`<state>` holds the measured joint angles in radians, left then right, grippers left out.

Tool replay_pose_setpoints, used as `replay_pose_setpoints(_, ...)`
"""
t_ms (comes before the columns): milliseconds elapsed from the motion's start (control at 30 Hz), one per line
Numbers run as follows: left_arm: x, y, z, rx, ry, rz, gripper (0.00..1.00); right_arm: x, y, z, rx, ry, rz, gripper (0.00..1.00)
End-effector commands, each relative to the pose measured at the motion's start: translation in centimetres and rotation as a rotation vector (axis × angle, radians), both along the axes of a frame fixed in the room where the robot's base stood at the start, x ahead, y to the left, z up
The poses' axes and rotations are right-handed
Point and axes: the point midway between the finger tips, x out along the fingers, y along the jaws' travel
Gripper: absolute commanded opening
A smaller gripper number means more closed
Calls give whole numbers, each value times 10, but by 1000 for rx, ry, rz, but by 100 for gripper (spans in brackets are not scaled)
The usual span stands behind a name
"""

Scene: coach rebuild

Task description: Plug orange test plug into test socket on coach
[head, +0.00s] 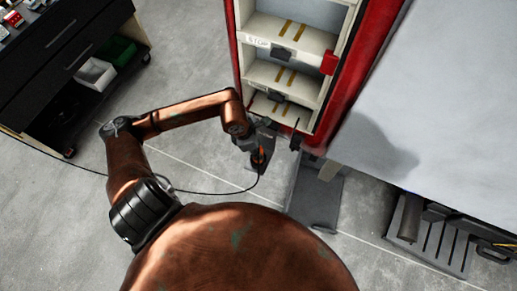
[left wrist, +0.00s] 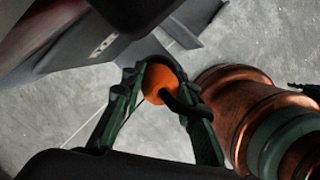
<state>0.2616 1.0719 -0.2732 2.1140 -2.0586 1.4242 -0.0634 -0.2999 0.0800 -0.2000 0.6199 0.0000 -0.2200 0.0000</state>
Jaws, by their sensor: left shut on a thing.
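The orange test plug (head: 258,156) is small in the head view, just off the coach's lower front corner. It shows larger in the left wrist view (left wrist: 159,84), with a black cable bending away from its near end. My left gripper (head: 259,150) is shut on it; the green-dark fingers (left wrist: 160,88) stand on either side of the plug. The plug is held in the air, apart from the coach (head: 378,42). I cannot make out the test socket for certain in either view. My right gripper is not in view.
The coach's open doorway has several steps (head: 280,73) and a red frame. A grey plate (head: 318,190) lies below the corner. The black cable (head: 215,192) trails left toward a dark tool cabinet (head: 65,55). Grey floor (head: 190,60) is clear between cabinet and coach.

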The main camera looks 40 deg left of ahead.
Motion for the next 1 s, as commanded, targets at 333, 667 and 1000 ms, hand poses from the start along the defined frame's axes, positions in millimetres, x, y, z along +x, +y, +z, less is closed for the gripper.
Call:
replay_pose_setpoints(333, 0, 0, -5, -1, -1, 0, 0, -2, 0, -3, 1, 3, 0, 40)
replay_pose_setpoints(667, 0, 0, -10, -1, -1, 0, 0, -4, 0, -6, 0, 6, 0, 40)
replay_pose_setpoints(1000, 0, 0, -15, 0, 0, 0, 0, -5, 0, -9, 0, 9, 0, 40)
